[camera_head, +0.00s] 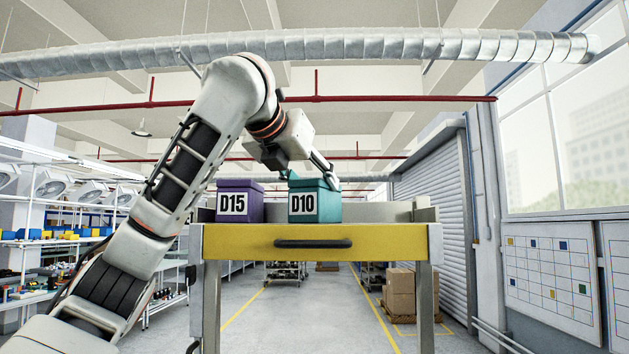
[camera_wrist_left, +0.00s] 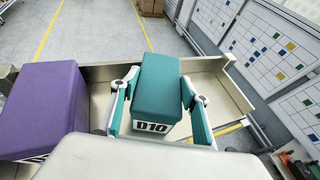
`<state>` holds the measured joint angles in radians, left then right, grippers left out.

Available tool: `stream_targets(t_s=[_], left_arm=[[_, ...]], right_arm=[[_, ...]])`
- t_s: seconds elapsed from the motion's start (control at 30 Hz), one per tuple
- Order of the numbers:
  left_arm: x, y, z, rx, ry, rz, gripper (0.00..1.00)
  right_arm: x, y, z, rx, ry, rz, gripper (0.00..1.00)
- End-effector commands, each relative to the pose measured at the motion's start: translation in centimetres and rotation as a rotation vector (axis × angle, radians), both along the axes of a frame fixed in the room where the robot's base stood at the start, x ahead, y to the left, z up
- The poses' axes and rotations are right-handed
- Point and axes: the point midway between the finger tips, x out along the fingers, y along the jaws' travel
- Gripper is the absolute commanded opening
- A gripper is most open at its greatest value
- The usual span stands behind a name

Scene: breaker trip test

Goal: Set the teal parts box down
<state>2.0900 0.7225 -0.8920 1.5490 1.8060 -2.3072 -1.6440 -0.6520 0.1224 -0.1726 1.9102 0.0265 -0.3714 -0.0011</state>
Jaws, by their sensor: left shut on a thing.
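The teal parts box (camera_head: 315,203), labelled D10, is at the middle of the bench top in the head view, upright. My left gripper (camera_head: 312,178) reaches it from above and is shut on it. In the left wrist view the teal box (camera_wrist_left: 158,78) sits between the two fingers of my left gripper (camera_wrist_left: 160,88), one on each side. The box's lower edge lines up with the bench's front edge in the head view, so I cannot tell whether it touches the surface. My right gripper is not in view.
A purple box (camera_head: 240,203) labelled D15 stands left of the teal box, with a gap between. The bench (camera_head: 400,240) has a yellow front with a dark handle and raised rims. In the left wrist view bare bench surface (camera_wrist_left: 222,88) shows right of the teal box.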

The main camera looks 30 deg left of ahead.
Motion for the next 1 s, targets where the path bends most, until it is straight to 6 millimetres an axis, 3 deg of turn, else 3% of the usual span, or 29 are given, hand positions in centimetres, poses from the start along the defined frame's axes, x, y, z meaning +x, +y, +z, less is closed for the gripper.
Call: stream_targets(t_s=[0.2, 0.23, 0.3, 0.7, 1.0], left_arm=[[0.0, 0.0, -0.1, 0.0, -0.002, 0.0, 0.11], [0.0, 0.0, -0.2, 0.0, -0.001, 0.0, 0.5], [0.0, 0.0, -0.1, 0.0, -0.001, 0.0, 0.62], [-0.2, -0.1, 0.2, 0.0, -0.002, 0.0, 0.62], [-4.7, -0.7, 2.1, 0.002, -0.008, 0.002, 0.62]], right_arm=[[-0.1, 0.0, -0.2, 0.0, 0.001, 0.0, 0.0], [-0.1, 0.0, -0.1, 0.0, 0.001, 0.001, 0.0], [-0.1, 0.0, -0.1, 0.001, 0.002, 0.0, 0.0], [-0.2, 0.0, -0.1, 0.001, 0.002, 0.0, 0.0], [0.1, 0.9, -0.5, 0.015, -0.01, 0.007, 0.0]])
